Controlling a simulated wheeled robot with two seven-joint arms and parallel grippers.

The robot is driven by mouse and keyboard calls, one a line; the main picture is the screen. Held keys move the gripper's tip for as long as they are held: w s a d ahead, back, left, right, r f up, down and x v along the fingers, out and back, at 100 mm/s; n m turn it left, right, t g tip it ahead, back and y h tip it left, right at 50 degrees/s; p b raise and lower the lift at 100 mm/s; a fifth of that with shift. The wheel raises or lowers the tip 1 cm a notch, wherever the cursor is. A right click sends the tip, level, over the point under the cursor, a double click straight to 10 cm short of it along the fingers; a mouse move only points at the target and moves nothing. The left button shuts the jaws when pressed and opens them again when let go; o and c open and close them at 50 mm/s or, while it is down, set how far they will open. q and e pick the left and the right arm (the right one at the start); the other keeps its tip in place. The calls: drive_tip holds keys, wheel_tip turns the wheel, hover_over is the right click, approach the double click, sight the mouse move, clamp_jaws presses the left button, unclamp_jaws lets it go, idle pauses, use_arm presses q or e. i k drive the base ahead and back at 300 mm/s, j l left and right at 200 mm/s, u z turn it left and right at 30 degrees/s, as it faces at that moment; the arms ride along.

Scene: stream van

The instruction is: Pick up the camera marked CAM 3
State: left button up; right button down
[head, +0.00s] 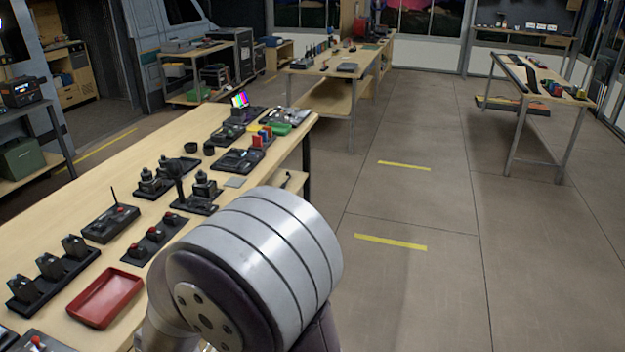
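No marking that reads CAM 3 can be made out, so I cannot tell which item is that camera. Small dark camera-like items stand on the near wooden table (88,212). One dark upright item (150,184) and another (205,187) stand on flat black bases near its middle. Several black upright devices stand in a black rack (48,280) at the lower left. Neither of my grippers shows. A large grey-banded link of my own arm fills the bottom middle and hides part of the table's right edge.
A red tray (105,298) lies at the table's near end, with a black box with an antenna (110,224) behind it. A small colour-bar screen (240,100) stands at the far end. Other tables stand at the back (345,62) and right (540,85). The floor between is clear.

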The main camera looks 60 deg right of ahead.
sight(205, 188)
drive_tip(key=z, duration=1.35)
drive_tip(key=i+l+u, duration=0.25)
drive_tip(key=i+l, duration=0.4)
drive_tip(key=i, duration=0.15)
